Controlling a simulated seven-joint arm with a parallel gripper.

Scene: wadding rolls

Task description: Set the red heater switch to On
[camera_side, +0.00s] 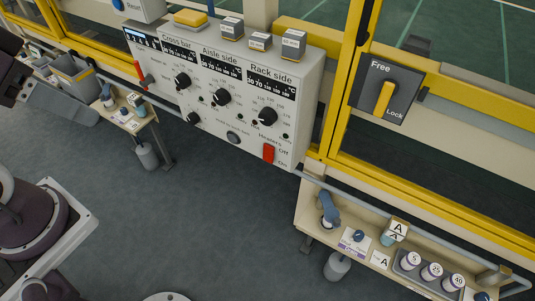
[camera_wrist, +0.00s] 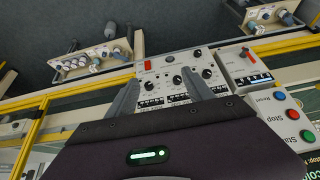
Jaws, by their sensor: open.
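The red heater switch (camera_side: 268,153) sits at the lower right of the white control panel (camera_side: 215,125), beside the labels Off and, below it, On. I cannot tell which way it is set. In the wrist view the panel appears upside down, and the red switch (camera_wrist: 147,65) is small near its upper left corner. My gripper (camera_wrist: 161,76) is open and empty in the wrist view, its two grey fingers pointing toward the panel. It looks well apart from the switch. I cannot make out its fingers in the side view.
A yellow Free/Lock handle (camera_side: 384,98) is to the right. A shelf with small items (camera_side: 356,240) stands below right. Floor in front is clear.

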